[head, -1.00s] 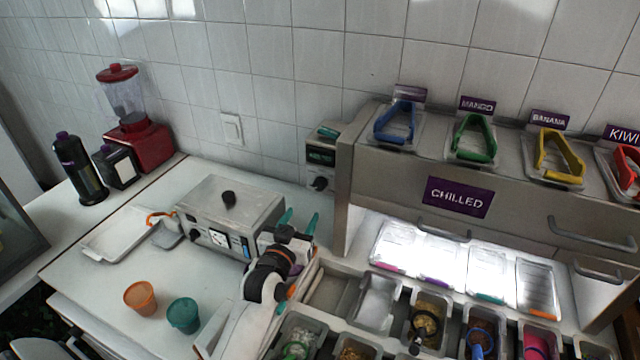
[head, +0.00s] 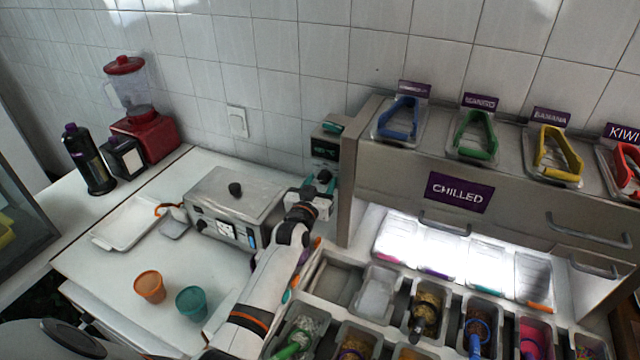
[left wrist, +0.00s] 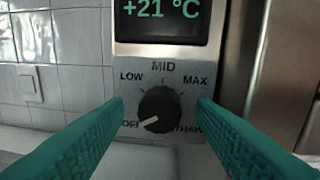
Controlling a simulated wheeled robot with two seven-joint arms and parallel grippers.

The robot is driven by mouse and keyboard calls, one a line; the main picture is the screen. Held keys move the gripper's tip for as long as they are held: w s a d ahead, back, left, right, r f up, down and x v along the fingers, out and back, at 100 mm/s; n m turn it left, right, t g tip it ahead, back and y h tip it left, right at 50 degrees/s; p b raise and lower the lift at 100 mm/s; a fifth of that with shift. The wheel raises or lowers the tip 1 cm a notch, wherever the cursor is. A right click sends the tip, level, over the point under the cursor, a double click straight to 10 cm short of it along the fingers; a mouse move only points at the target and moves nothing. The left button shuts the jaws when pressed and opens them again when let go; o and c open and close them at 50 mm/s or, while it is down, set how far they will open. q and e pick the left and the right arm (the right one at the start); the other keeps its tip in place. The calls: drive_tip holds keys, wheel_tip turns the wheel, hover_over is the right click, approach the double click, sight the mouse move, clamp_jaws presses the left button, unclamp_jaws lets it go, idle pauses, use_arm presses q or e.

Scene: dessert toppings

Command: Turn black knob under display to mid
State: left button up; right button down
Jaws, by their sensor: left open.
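The control unit (head: 325,150) stands against the wall beside the chilled cabinet. Its display (left wrist: 160,20) reads +21 °C in green. The black knob (left wrist: 160,106) sits under it, with OFF, LOW, MID, MAX and THAW marks around it. Its white pointer line points to the lower left, toward OFF. My left gripper (head: 324,182) is in front of the unit. In the left wrist view its teal fingers (left wrist: 160,108) are open, one on each side of the knob, with gaps. In the head view the knob is hidden behind the gripper.
The chilled cabinet (head: 400,190) is close on the right. Orange (head: 150,287) and teal (head: 192,303) cups stand on the counter. Topping bins (head: 425,310) lie to the lower right.

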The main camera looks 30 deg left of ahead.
use_arm(q)
drive_tip(key=c, duration=1)
drive_tip(key=shift+o, duration=0.2)
drive_tip(key=shift+m, duration=0.3)
